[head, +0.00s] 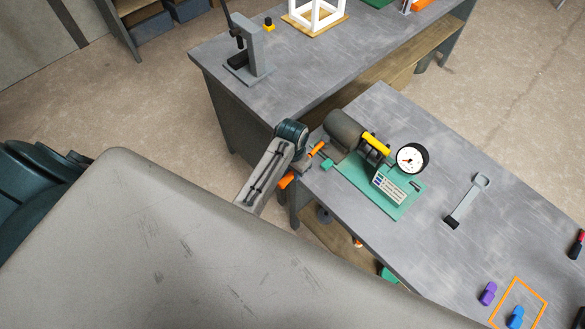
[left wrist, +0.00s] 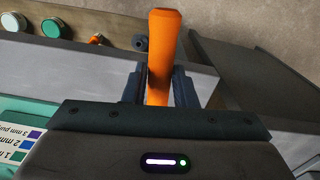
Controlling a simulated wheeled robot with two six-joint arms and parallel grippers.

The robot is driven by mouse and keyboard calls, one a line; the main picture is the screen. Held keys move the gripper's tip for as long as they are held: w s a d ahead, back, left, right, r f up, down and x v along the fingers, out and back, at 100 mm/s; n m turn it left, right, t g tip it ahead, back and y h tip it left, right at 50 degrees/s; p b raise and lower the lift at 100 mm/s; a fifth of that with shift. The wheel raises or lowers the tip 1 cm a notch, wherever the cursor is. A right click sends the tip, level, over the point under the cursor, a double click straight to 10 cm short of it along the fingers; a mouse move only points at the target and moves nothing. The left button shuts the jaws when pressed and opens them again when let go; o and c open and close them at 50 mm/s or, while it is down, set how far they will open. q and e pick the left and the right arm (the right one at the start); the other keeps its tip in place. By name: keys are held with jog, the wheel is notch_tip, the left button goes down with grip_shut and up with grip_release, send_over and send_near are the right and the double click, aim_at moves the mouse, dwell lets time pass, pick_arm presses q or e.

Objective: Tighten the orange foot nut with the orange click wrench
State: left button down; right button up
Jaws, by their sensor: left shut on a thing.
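My left gripper (head: 303,165) is shut on an orange bar-shaped handle, which I take to be the orange click wrench (head: 287,181). It is held at the front left corner of the near bench. In the left wrist view the orange wrench handle (left wrist: 164,48) stands between the two fingers (left wrist: 160,88). The wrench's working end is not clear. I cannot pick out the orange foot nut for sure. A white frame (head: 316,14) stands on a wooden board on the far bench, cut off at the top. My right gripper is not in view.
A green-based device with a dial gauge (head: 411,158) stands close right of the left gripper on the near bench (head: 430,230). A grey tool (head: 467,202), a purple piece (head: 488,293) and a blue piece (head: 515,318) lie farther right. A grey press (head: 250,58) stands on the far bench.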

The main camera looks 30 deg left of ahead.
pick_arm(q)
jog(key=shift+r, duration=0.45)
